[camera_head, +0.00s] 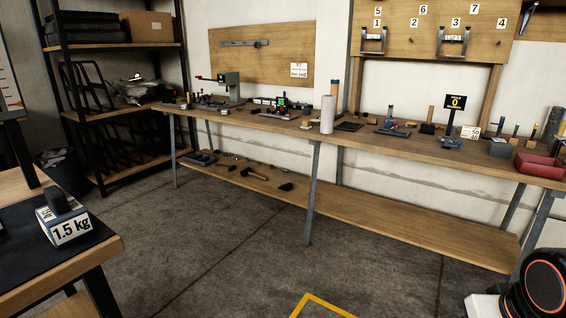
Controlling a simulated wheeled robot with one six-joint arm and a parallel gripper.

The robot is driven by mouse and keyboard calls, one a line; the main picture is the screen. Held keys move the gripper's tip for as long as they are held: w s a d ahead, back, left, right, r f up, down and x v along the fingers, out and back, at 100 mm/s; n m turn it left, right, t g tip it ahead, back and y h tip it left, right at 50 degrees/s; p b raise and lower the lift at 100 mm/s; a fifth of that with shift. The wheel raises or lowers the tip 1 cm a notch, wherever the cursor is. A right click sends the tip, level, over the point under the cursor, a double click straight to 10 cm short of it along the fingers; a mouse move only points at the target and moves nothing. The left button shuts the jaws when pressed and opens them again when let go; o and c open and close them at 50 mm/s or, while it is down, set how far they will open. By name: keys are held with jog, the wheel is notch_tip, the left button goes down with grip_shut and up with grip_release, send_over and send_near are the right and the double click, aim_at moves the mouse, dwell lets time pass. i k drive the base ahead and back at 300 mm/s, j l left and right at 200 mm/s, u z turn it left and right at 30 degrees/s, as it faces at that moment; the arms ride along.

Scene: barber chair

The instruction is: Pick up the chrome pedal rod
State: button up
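I cannot make out a chrome pedal rod in this view; many items on the long workbench (400,150) are too small to tell apart. My gripper is not in view. A black rounded part with an orange ring at the bottom right corner looks like a link of my own arm.
A weight block marked 1.5 kg (63,222) sits on a dark mat on the near-left table. A black shelf rack (120,112) stands at the back left. A red tray (540,165) is at the bench's right end. The grey floor (230,250) between is clear.

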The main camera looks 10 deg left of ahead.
aim_at(258, 111)
jog(key=i+j+u, duration=0.15)
jog(key=i, duration=0.7)
jog(key=i+j+u, duration=0.15)
jog(key=i, duration=0.7)
jog(key=i+j+u, duration=0.15)
jog(key=i+u, duration=0.25)
jog(key=i, duration=0.15)
jog(key=i+u, duration=0.4)
jog(key=i+l+u, duration=0.35)
jog(key=i, duration=0.3)
jog(key=i+j, duration=0.2)
jog(key=i, duration=0.25)
jog(key=i+j+z, duration=0.15)
jog(key=i, duration=0.3)
jog(key=i+j, duration=0.3)
jog(key=i, duration=0.15)
jog(key=i+j+z, duration=0.7)
jog(key=j, duration=0.25)
jog(key=i+j+z, duration=0.2)
jog(key=j, duration=0.2)
jog(key=i+j+z, duration=0.1)
jog(key=j+z, duration=0.15)
jog(key=j, duration=0.15)
jog(key=z, duration=0.25)
